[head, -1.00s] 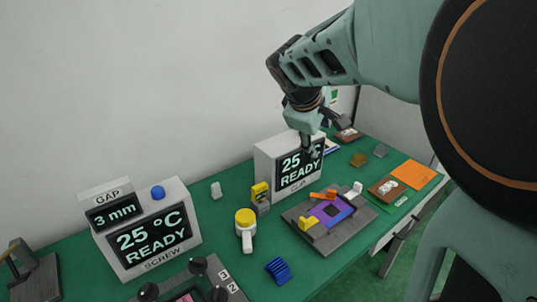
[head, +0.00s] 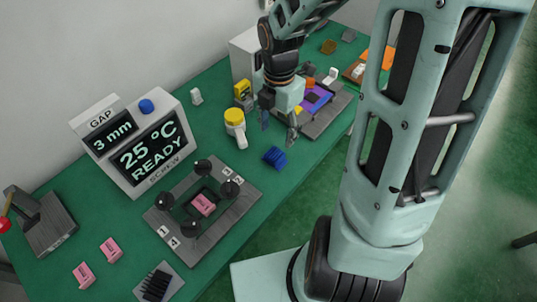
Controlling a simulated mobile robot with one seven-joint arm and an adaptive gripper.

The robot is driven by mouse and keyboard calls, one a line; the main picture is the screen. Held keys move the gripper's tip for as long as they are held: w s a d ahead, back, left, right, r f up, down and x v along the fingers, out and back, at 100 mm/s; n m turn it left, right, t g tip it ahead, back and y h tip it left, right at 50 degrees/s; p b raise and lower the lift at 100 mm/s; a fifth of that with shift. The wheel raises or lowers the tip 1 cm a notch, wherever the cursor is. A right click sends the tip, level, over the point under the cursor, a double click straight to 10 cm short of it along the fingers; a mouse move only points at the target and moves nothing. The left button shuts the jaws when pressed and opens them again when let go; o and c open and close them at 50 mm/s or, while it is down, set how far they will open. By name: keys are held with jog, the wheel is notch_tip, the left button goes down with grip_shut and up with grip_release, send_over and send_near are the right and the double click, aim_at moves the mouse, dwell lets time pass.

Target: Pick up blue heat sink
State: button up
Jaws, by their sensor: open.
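The blue heat sink (head: 275,157) is a small finned block lying on the green table near its front edge, in the middle of the head view. My gripper (head: 278,135) is open and empty, pointing down. It is just above and behind the heat sink in the picture and looks apart from it. The heat sink is in plain sight, with no finger around it.
A grey fixture with black knobs (head: 172,222) holds a pink block. A grey and purple fixture (head: 325,118) is behind my gripper. A display box (head: 140,150) stands at left.

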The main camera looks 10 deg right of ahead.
aim_at(275, 153)
jog(key=f+b, duration=0.1)
jog(key=f, duration=0.4)
jog(key=f+b, duration=0.1)
jog(key=f, duration=0.4)
jog(key=shift+a+f, duration=0.2)
jog(key=shift+f, duration=0.2)
jog(key=c, duration=1.3)
